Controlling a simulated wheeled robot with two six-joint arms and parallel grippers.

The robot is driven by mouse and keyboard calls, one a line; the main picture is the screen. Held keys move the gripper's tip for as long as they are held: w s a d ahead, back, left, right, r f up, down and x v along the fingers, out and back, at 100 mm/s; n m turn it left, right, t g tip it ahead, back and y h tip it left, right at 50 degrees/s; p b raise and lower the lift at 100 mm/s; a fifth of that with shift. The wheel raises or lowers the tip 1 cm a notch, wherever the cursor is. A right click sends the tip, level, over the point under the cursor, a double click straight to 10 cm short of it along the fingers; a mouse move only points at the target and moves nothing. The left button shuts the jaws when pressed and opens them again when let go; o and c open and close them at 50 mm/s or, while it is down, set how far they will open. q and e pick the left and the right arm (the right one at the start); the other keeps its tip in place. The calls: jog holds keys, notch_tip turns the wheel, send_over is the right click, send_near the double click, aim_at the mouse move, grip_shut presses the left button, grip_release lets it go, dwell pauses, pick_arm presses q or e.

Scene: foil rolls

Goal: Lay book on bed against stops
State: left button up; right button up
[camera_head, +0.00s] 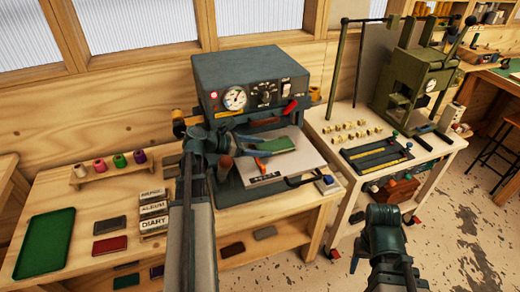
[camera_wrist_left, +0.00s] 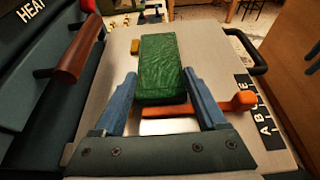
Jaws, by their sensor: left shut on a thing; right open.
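The green book (camera_head: 284,145) is over the pale bed (camera_head: 300,158) of the dark press. In the left wrist view the book (camera_wrist_left: 165,62) lies flat, its long side pointing away from the gripper. My left gripper (camera_head: 258,147) is shut on its near end, with a blue finger on each side. An orange stop (camera_wrist_left: 243,101) is beside the book's near right end, and a small brass stop (camera_wrist_left: 138,46) is near its left side. I cannot tell whether the book touches the bed or the stops. My right gripper (camera_head: 384,235) is open and empty, low in front.
The press's dark heater box (camera_head: 250,82) stands behind the bed. A green tray (camera_head: 45,243), thread spools (camera_head: 120,160), labelled blocks (camera_head: 153,208) and a red book (camera_head: 109,245) are on the left bench. A white cart (camera_head: 345,190) with brass pieces stands to the right.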

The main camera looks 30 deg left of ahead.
pick_arm(q)
jog(key=shift+f, duration=0.15)
jog(key=o, duration=1.3)
jog(key=shift+o, duration=0.2)
jog(key=shift+r, duration=0.2)
jog(key=p+v, duration=0.4)
jog(key=v, duration=0.8)
jog(key=shift+p, duration=0.3)
